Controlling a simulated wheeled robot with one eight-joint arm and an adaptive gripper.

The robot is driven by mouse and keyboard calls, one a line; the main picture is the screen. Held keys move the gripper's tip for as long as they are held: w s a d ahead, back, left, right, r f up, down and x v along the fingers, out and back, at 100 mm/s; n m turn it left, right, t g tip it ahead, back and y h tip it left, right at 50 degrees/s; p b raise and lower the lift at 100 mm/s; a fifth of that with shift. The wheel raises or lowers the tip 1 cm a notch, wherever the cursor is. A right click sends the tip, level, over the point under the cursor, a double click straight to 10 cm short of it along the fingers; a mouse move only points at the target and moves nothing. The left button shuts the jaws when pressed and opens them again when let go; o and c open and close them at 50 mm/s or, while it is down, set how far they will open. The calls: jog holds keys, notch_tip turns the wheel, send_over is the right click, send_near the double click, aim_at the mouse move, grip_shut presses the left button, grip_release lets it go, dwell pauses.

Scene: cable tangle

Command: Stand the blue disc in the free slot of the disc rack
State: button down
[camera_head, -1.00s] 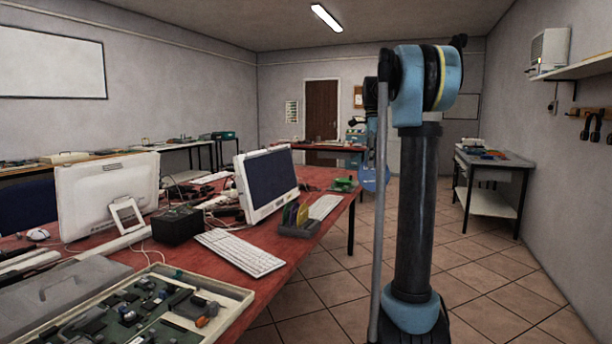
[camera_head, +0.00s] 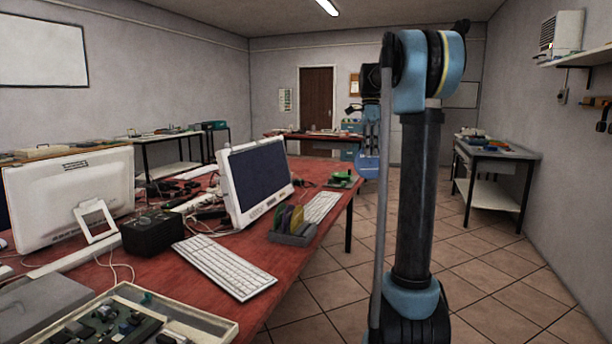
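The blue disc (camera_head: 367,167) hangs below my gripper (camera_head: 370,145), beyond the arm column and to its left. My gripper is small in view and partly hidden by my arm; it appears shut on the disc's upper part. The disc is in the air, right of the red table's edge. The disc rack (camera_head: 292,239) is a grey block on the red table near its right edge, in front of the monitor. Purple, yellow and green discs stand in it. I cannot make out the free slot clearly.
Around the rack on the red table (camera_head: 190,265) are a white keyboard (camera_head: 223,267), a monitor (camera_head: 256,182), a second keyboard (camera_head: 322,206) and a green board (camera_head: 342,179). Cables and a black box (camera_head: 150,232) lie further left. The tiled floor (camera_head: 480,262) to the right is open.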

jog(key=shift+a, duration=0.1)
jog(key=s+a+f+n+t, duration=0.1)
jog(key=s+a+f+n, duration=0.15)
jog(key=a+n, duration=0.4)
jog(key=s+a+f+n+t, duration=0.1)
jog(key=a+f+n, duration=0.2)
jog(key=a, duration=0.6)
jog(key=s+a+f+n, duration=0.2)
jog(key=a+n, duration=0.3)
jog(key=a, duration=0.2)
notch_tip(320, 180, down, 14)
jog(key=shift+w+a+r, duration=0.15)
jog(key=shift+w+r, duration=0.1)
jog(key=shift+w, duration=0.05)
dwell(0.4)
jog(key=shift+m, duration=0.25)
jog(key=c, duration=1.7)
grip_release()
jog(key=shift+r, duration=0.1)
